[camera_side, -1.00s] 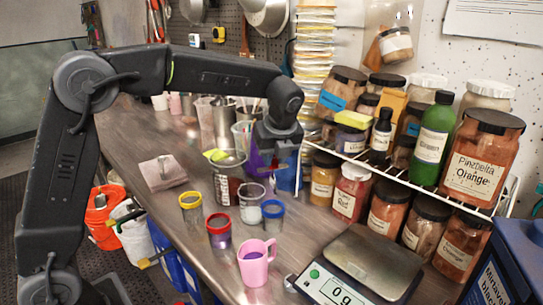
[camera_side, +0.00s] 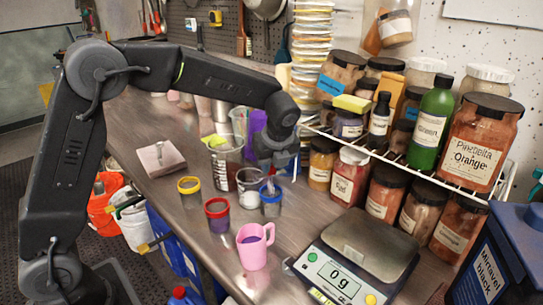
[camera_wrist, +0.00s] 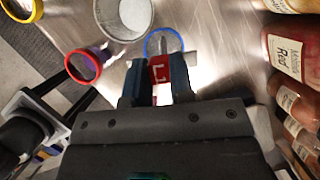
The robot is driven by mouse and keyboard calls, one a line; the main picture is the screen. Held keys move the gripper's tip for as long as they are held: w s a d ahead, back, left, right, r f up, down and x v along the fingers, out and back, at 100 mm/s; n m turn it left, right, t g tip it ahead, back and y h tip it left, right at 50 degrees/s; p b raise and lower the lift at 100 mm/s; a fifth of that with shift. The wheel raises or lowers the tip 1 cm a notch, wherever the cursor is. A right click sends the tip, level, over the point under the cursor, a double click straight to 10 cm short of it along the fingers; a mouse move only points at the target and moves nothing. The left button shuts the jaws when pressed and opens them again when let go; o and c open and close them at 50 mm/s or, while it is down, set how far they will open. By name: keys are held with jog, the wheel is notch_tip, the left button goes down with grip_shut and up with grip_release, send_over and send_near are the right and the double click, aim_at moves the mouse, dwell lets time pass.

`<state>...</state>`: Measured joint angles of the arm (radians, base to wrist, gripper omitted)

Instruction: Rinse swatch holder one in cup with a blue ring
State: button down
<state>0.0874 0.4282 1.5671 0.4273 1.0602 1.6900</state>
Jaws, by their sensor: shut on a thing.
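The cup with a blue ring (camera_side: 271,207) stands on the bench, right of the clear white-filled cup. My gripper (camera_side: 272,168) is directly above it, shut on a swatch holder. In the wrist view, the holder's red tag (camera_wrist: 159,69) is between the fingertips of my gripper (camera_wrist: 160,80); its marking is only partly readable. The holder's grey stem reaches to the mouth of the blue-ringed cup (camera_wrist: 150,47). In the side view, its lower part hangs at the cup's rim. How deep it sits inside, and any swatch on it, I cannot tell.
A yellow-ringed cup (camera_side: 190,196), a red-ringed cup (camera_side: 218,222), a white-filled cup (camera_side: 249,195) and a pink mug (camera_side: 252,252) stand close by. A scale (camera_side: 345,265) is at front right, and a rack of jars (camera_side: 386,190) is to the right.

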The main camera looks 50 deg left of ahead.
aim_at(271, 179)
jog(key=shift+f, duration=2.45)
jog(key=shift+r, duration=0.25)
jog(key=shift+f, duration=0.3)
jog(key=shift+r, duration=0.15)
jog(key=shift+r, duration=0.3)
jog(key=shift+f, duration=0.25)
dwell(0.3)
jog(key=shift+r, duration=0.25)
jog(key=shift+f, duration=0.2)
jog(key=shift+f, duration=0.2)
